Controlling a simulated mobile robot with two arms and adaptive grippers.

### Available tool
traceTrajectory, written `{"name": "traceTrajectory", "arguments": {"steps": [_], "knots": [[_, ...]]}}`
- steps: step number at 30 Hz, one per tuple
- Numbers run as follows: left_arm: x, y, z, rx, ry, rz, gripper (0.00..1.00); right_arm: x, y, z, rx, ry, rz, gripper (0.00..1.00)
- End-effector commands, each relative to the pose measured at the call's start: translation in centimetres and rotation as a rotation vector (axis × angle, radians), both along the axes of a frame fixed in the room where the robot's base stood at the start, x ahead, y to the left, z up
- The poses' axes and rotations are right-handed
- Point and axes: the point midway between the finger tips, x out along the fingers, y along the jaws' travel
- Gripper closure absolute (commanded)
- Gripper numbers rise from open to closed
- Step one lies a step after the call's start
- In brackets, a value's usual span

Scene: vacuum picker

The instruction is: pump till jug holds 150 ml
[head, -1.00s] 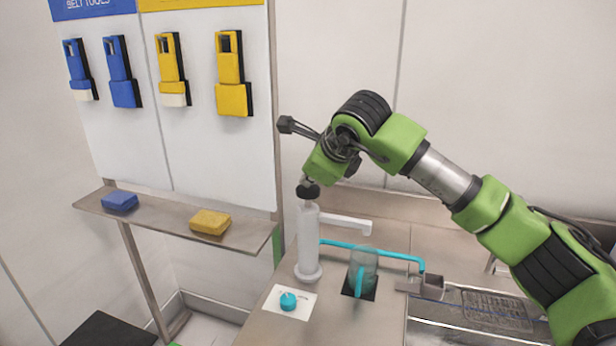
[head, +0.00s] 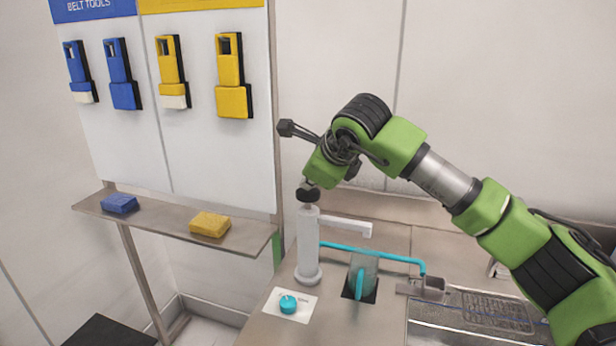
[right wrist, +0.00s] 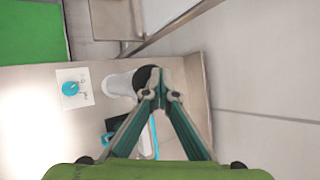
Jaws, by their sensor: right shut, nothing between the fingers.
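The white pump (head: 308,250) stands upright on the steel counter, with a black knob (head: 308,193) on top and a pale spout (head: 345,226) pointing right. The clear jug (head: 371,262) with a teal handle (head: 359,284) stands on a black pad below the spout's end. Its liquid level is too small to read. My right gripper (head: 311,181) is shut and empty, right above the knob and seemingly touching it. In the right wrist view the closed fingertips (right wrist: 161,92) overlap the edge of the black knob (right wrist: 146,77). My left gripper is out of view.
A teal dial (head: 288,304) on a white plate sits in front of the pump. A teal pipe (head: 395,258) runs behind the jug to a steel block by the drain tray (head: 485,308). A shelf at left (head: 165,226) holds a blue and a yellow block.

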Motion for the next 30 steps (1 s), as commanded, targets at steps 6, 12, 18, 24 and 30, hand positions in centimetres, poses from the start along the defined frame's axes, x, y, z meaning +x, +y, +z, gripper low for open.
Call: {"name": "traceTrajectory", "arguments": {"steps": [6, 12, 18, 24, 30], "knots": [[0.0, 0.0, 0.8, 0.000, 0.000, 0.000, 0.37, 0.0, -0.1, 1.2, -0.003, 0.004, -0.002, 1.00], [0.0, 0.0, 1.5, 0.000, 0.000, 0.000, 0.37, 0.0, -0.1, 2.5, -0.002, 0.004, -0.002, 1.00], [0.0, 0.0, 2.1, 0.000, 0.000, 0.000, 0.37, 0.1, 0.0, 3.8, -0.001, 0.002, -0.001, 1.00], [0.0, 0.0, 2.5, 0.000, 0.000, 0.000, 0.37, 0.1, 0.0, 4.6, -0.001, 0.000, -0.001, 1.00], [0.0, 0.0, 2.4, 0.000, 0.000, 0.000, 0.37, 0.1, 0.0, 4.6, 0.000, 0.000, 0.000, 1.00]]}}
